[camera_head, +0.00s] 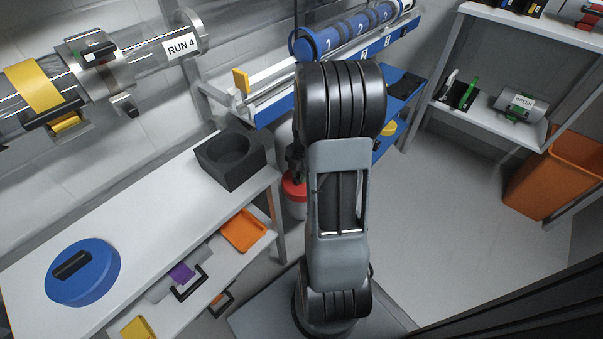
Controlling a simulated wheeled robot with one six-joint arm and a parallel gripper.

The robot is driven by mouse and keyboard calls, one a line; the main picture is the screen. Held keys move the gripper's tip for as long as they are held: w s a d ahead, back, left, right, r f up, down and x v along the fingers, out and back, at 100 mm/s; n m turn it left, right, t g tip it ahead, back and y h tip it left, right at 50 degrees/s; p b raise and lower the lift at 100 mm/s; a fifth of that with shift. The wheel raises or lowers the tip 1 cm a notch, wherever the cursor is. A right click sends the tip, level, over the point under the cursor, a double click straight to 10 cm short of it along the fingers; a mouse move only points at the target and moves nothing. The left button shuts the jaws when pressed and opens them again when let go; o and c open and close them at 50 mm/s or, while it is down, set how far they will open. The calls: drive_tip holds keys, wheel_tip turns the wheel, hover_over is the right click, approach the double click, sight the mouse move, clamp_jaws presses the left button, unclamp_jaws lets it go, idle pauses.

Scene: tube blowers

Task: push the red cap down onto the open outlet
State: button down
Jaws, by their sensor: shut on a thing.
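The red cap (293,188) shows only in part, at the left edge of my arm, which covers its right side. My gripper (295,167) is a dark shape just above the cap, mostly hidden behind my arm. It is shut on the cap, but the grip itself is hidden.
A white bench on the left holds a blue disc with a black handle (82,271) and a black square block with a round hole (232,157). An orange bin (556,175) stands right. The floor between is clear.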

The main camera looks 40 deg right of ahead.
drive_tip(key=shift+f, duration=0.1)
drive_tip(key=c, duration=1)
unclamp_jaws()
drive_tip(key=r+p, duration=0.1)
drive_tip(key=r, duration=0.3)
drive_tip(key=d+r+p, duration=0.1)
drive_tip(key=r+p, duration=0.1)
drive_tip(key=r, duration=0.3)
drive_tip(key=r+p, duration=0.2)
drive_tip(key=r, duration=0.2)
drive_tip(key=shift+w+d+r, duration=0.15)
drive_tip(key=shift+d+r, duration=0.2)
drive_tip(key=shift+r, duration=0.05)
